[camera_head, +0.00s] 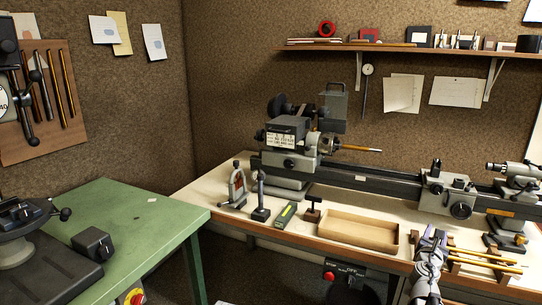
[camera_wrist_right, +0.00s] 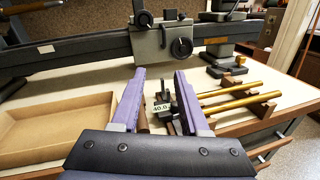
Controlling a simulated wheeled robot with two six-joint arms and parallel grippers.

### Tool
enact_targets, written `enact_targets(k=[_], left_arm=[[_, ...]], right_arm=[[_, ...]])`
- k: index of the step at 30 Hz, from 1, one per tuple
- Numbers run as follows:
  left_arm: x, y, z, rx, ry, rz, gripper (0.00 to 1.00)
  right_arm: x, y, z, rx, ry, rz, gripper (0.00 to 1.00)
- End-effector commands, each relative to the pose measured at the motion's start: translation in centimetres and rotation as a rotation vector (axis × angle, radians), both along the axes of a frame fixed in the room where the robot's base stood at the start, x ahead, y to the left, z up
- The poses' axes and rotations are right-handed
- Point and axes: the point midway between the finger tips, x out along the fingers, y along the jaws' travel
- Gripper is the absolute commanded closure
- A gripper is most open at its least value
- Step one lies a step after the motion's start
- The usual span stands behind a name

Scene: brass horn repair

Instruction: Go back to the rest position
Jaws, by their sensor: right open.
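My right gripper (camera_head: 431,240) reaches in from the bottom right of the head view, over the bench's front edge. In the right wrist view its two purple fingers (camera_wrist_right: 160,74) stand apart with nothing held between them. My left gripper is in neither view.
An empty wooden tray (camera_head: 357,232) lies left of my right gripper. Brass rods (camera_head: 485,257) rest on wooden holders to its right. The lathe (camera_head: 365,180) runs along the back of the bench. A green table (camera_head: 140,222) stands at left.

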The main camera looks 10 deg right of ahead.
Motion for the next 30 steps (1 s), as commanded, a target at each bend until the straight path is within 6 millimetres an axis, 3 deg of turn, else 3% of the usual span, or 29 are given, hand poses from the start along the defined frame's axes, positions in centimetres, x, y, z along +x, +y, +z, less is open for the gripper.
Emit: enact_targets(k=[8,14,17,23,30], left_arm=[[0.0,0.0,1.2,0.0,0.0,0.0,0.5],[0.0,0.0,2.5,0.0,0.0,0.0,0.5],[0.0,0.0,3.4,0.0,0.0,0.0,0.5],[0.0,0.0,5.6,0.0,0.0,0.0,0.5],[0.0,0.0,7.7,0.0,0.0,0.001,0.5]], right_arm=[[0.7,4.2,-0.1,0.234,-0.158,-0.052,0.55],[1.0,9.7,-1.4,0.533,-0.316,-0.138,0.55],[0.7,14.1,-2.8,0.744,-0.4,-0.211,0.55],[-2.1,26.9,-7.4,1.242,-0.509,-0.493,0.55],[-9.5,41.8,-11.4,1.588,-0.457,-0.933,0.55]])
